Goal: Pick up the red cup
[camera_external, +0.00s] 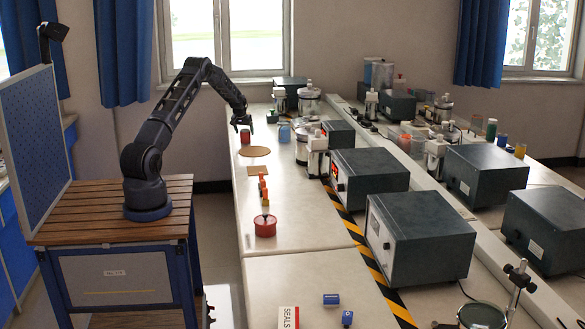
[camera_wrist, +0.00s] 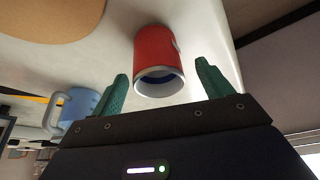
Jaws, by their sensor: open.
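The red cup (camera_wrist: 157,50) is in the wrist view, with a pale rim and a dark blue inside. Its open end faces my gripper (camera_wrist: 160,88). The two green fingers are apart, one to each side of the cup's rim, and nothing is held between them. In the external view the red cup (camera_external: 245,137) stands on the white bench near its left edge. My gripper (camera_external: 241,122) is just above it there.
A light blue mug (camera_wrist: 80,105) stands beside the red cup; it also shows in the external view (camera_external: 284,134). A round brown mat (camera_external: 255,152) lies in front of the cup. Grey boxes (camera_external: 370,175) and glassware stand to the right.

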